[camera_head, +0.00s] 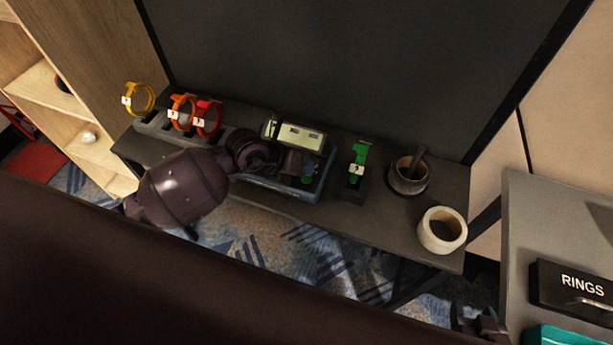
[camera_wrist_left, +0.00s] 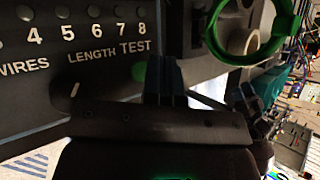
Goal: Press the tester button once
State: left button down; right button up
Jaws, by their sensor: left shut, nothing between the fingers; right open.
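The tester (camera_head: 285,188) is a blue-edged box with a pale display on the dark bench. Its dark panel (camera_wrist_left: 50,95) fills the left of the left wrist view, with numbers, small lights and the words WIRES, LENGTH and TEST. A green button (camera_wrist_left: 139,72) sits just below TEST, partly hidden by my fingers. My left gripper (camera_head: 298,164) is over the tester's front. Its shut, empty fingertips (camera_wrist_left: 164,70) are right beside the button; I cannot tell whether they touch. My right gripper (camera_head: 483,323) is open at the bottom right, partly cut off, far from the tester.
Yellow (camera_head: 140,99), orange (camera_head: 182,112) and red (camera_head: 208,119) rings stand left of the tester. A green ring (camera_head: 359,160) stands close on its right. A dark mortar (camera_head: 409,178) and a white pot (camera_head: 441,231) stand farther right. A RINGS box (camera_head: 572,285) is on the grey table.

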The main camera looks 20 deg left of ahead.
jog(key=shift+s+f, duration=0.15)
jog(key=shift+s+d+f, duration=0.1)
jog(key=shift+s+f, duration=0.05)
jog(key=shift+s, duration=0.15)
jog(key=shift+s, duration=0.1)
dwell(0.4)
jog(key=shift+w+r, duration=0.25)
jog(key=shift+w, duration=0.25)
pick_arm(q)
jog(key=shift+f, duration=0.15)
pick_arm(e)
jog(key=shift+s, duration=0.15)
pick_arm(q)
jog(key=shift+f, duration=0.25)
pick_arm(e)
jog(key=shift+s+f, duration=0.2)
jog(key=shift+s, duration=0.1)
